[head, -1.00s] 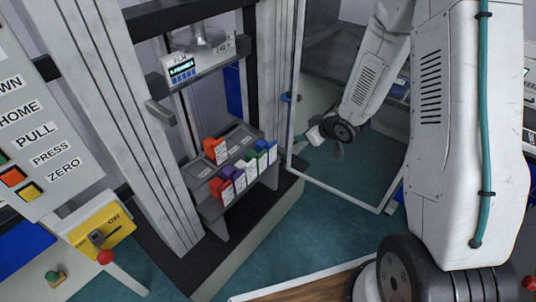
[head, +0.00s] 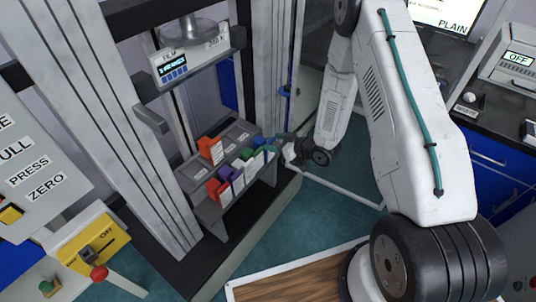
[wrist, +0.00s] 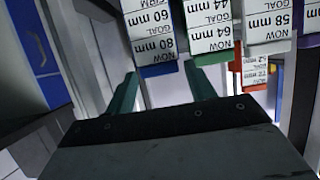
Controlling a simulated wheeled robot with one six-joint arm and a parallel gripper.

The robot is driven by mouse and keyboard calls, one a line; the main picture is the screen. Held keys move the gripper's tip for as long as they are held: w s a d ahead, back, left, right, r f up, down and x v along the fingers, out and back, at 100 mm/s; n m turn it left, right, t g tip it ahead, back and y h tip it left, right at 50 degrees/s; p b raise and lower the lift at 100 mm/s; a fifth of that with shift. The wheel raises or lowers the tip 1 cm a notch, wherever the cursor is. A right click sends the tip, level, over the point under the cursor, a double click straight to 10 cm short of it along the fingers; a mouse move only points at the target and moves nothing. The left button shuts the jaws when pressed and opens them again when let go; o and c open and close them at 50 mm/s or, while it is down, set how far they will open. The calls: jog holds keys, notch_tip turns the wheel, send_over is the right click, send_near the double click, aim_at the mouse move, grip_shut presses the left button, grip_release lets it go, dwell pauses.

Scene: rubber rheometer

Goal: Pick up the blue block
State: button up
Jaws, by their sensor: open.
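The blue block (head: 259,141) stands at the right end of the row on the rack's lower step in the head view, partly hidden by my gripper (head: 272,144). In the wrist view the blue block (wrist: 158,71) shows a white label reading "60 mm" and "80 mm". My gripper (wrist: 162,82) is open, with its teal fingers pointing at the block, one towards each side of it. I cannot tell whether the tips touch it. The green block (wrist: 213,57) stands beside it, close to the right finger.
The row also holds a purple block (head: 231,173) and a red block (head: 218,190). An orange-red block (head: 210,149) stands on the step above. The machine's grey column (head: 125,120) rises left of the rack. Open teal floor (head: 325,215) lies to the right.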

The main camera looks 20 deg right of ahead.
jog(key=shift+x, duration=0.9)
jog(key=shift+d, duration=0.15)
jog(key=c, duration=1)
